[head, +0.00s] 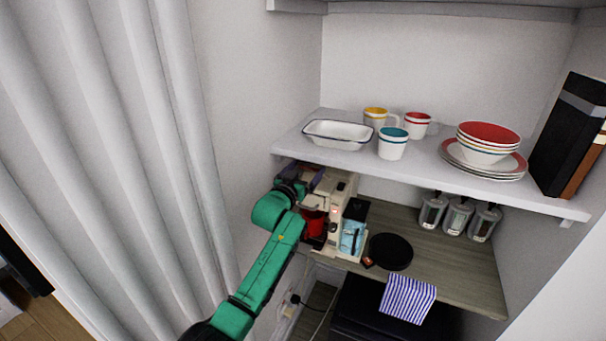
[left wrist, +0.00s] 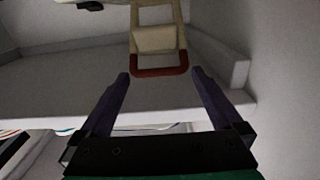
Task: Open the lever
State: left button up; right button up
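The coffee machine (head: 341,205), cream with a clear bluish tank, stands on the wooden lower shelf under the white shelf. Its lever is a cream loop with a dark red end bar (left wrist: 160,71) in the left wrist view. My left gripper (head: 306,178) is at the top left of the machine, close under the white shelf. In the left wrist view my left gripper (left wrist: 162,76) is open, its two dark fingers apart, with the lever's red end between the tips. I see a gap on each side and no finger contact. The lever is hard to make out in the head view. My right gripper is not in view.
The white shelf (head: 280,146) above holds a dish (head: 338,134), cups, bowls and plates. A red item (head: 313,222) is at the machine's left. A black disc (head: 391,251), grey jars (head: 458,218) and a striped cloth (head: 408,299) are to its right. A wall stands at left.

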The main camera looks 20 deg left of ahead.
pick_arm(q)
jog(key=s+b, duration=0.4)
jog(key=s, duration=1)
jog(key=shift+s+a, duration=0.2)
jog(key=shift+a, duration=0.25)
